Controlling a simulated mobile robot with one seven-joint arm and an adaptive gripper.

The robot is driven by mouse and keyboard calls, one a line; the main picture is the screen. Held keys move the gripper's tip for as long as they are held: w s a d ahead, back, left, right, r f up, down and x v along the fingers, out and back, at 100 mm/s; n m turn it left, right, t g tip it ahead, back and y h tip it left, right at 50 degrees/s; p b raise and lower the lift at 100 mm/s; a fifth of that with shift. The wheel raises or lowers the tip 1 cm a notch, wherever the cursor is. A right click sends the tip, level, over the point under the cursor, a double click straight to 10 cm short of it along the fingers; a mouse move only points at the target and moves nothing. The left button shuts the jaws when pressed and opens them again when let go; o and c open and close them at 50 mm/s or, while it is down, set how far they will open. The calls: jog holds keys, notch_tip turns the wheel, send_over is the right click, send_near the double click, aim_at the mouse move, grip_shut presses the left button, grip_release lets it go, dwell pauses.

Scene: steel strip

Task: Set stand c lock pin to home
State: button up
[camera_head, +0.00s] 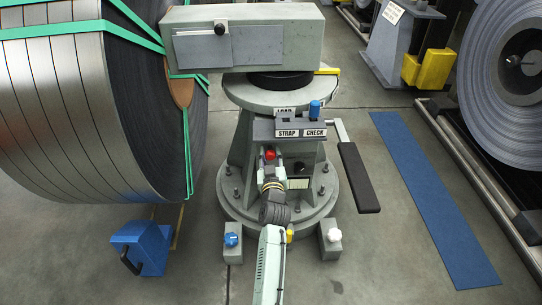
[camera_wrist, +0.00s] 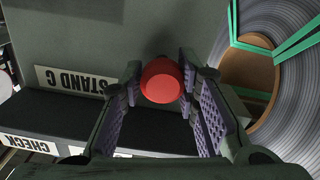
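The red round knob (camera_head: 269,153) sits on the front of the grey stand, below the STRAP CHECK label. In the wrist view the red knob (camera_wrist: 161,80) stands out from a grey plate, beside a white plate lettered STAND C (camera_wrist: 70,80). My gripper (camera_head: 269,168) reaches up to the knob from the front. In the wrist view my gripper (camera_wrist: 160,85) has its fingers apart, one on each side of the knob, with narrow gaps. I cannot tell how far the knob sticks out, and its shaft is hidden behind its head.
A blue knob (camera_head: 315,108) stands on the box marked STRAP CHECK (camera_head: 300,133). A lever with a dark pad (camera_head: 358,177) hangs to the right. Two low posts, blue-topped (camera_head: 232,240) and white-topped (camera_head: 333,236), flank my arm. A large strapped coil (camera_head: 75,110) is close on the left.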

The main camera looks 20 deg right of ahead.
jog(key=o, duration=0.3)
jog(key=shift+w+a+r, duration=0.15)
jog(key=shift+w+r, duration=0.1)
jog(key=shift+o, duration=0.2)
jog(key=shift+w+a, duration=0.1)
jog(key=shift+a, duration=0.15)
jog(key=shift+f, duration=0.1)
jog(key=shift+s+a, duration=0.15)
jog(key=shift+s, duration=0.15)
jog(key=d+v, duration=0.1)
jog(key=v, duration=1)
jog(key=shift+s, duration=0.45)
jog(key=shift+s+f, duration=0.1)
